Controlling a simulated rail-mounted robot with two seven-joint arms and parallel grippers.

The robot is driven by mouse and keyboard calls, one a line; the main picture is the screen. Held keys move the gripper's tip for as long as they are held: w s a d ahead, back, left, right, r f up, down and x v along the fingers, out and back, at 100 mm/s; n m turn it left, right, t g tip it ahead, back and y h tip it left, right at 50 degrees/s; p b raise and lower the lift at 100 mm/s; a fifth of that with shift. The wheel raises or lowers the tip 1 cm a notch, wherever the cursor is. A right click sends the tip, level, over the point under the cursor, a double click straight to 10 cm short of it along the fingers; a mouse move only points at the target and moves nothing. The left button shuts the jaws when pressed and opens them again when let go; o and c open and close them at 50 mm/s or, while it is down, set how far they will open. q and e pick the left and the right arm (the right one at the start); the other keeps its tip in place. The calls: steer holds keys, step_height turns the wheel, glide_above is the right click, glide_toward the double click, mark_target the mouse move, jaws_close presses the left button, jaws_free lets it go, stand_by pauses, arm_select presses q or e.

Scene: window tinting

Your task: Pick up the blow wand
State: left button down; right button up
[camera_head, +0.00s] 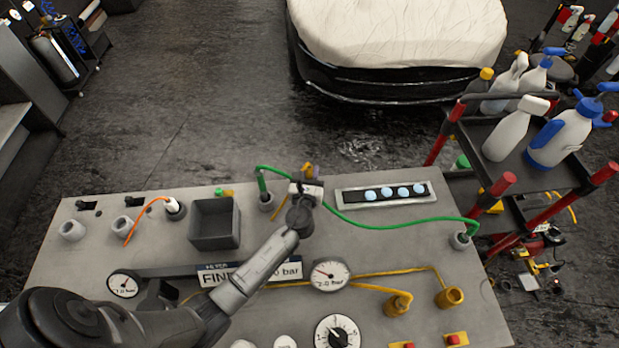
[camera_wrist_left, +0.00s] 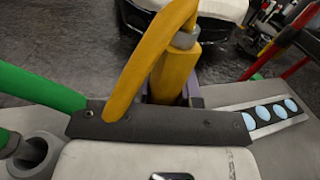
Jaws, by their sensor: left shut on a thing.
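My left gripper (camera_head: 308,181) is over the back edge of the grey bench and is shut on a yellow tool (camera_head: 307,170), seemingly the blow wand. In the left wrist view the yellow tool (camera_wrist_left: 174,72) stands up beyond the dark gripper bar, with a thick yellow hose curving over it. The gripper body hides its lower part and the fingertips. My right gripper is not in view.
A green tool (camera_head: 262,184) stands in a round holder just left of the gripper; its green hose (camera_head: 400,227) runs right across the bench. A grey open bin (camera_head: 214,239) and a light strip (camera_head: 345,197) flank it. A bottle rack (camera_head: 520,165) stands right.

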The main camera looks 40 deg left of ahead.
mark_target(308, 172)
arm_select(q)
step_height(308, 172, up, 4)
steer(key=shift+r+p, duration=0.25)
steer(key=shift+p, duration=0.7)
steer(key=w+d+r, duration=0.1)
steer(key=d+r, duration=0.5)
steer(key=d, duration=0.5)
steer(key=shift+d+r, duration=0.2)
steer(key=shift+d, duration=0.1)
